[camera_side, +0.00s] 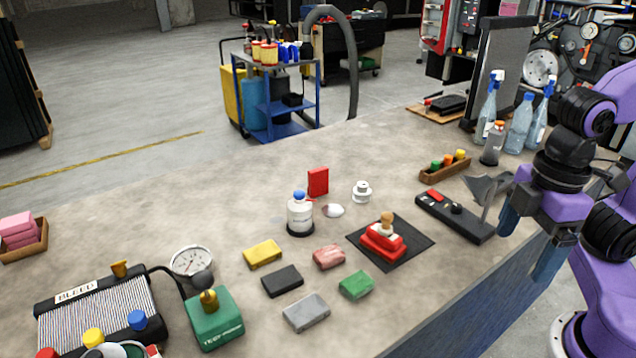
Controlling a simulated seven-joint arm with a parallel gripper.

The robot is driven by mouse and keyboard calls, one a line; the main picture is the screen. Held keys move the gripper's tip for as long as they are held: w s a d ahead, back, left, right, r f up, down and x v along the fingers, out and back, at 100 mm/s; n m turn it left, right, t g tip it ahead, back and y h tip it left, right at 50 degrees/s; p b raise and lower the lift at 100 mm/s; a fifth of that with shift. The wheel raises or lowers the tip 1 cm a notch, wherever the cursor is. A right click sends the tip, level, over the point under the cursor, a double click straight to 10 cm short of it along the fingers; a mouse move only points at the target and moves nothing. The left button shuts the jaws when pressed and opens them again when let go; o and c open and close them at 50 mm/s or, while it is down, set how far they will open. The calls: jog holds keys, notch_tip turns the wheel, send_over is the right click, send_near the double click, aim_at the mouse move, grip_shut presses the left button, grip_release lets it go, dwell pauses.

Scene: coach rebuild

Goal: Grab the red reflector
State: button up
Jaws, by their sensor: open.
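An upright red rectangular block (318,182), which looks like the red reflector, stands on the workbench (230,205) near the middle, behind a white bottle with a blue cap (300,214). Its lower left part is close to the bottle in the picture. Another red object with a tan knob (383,243) sits on a black mat (413,243) to the right. My gripper (525,254) is open and empty at the right, by the bench's front edge, well apart from both red objects.
Several coloured blocks, such as a yellow one (262,253), lie in front. A black device with a grey lever (455,216) lies between my gripper and the mat. A white knobbed part (361,191) and spray bottles (488,108) stand farther back. The bench's back left is clear.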

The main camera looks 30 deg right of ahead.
jog(key=w+a+m+t+y, duration=0.2)
jog(key=w+a+m+y, duration=0.15)
jog(key=w+a, duration=0.95)
jog(key=m+t+h, duration=0.5)
jog(key=m+t, duration=0.5)
jog(key=t, duration=0.1)
send_over(315, 174)
jog(key=s+d, duration=0.1)
jog(key=s, duration=0.3)
jog(key=f, duration=1.3)
jog(key=shift+s+d+f, duration=0.1)
jog(key=shift+d+f, duration=0.1)
jog(key=shift+f, duration=0.05)
jog(key=shift+w+f, duration=0.4)
jog(key=shift+x, duration=3.35)
jog(key=shift+r, duration=0.15)
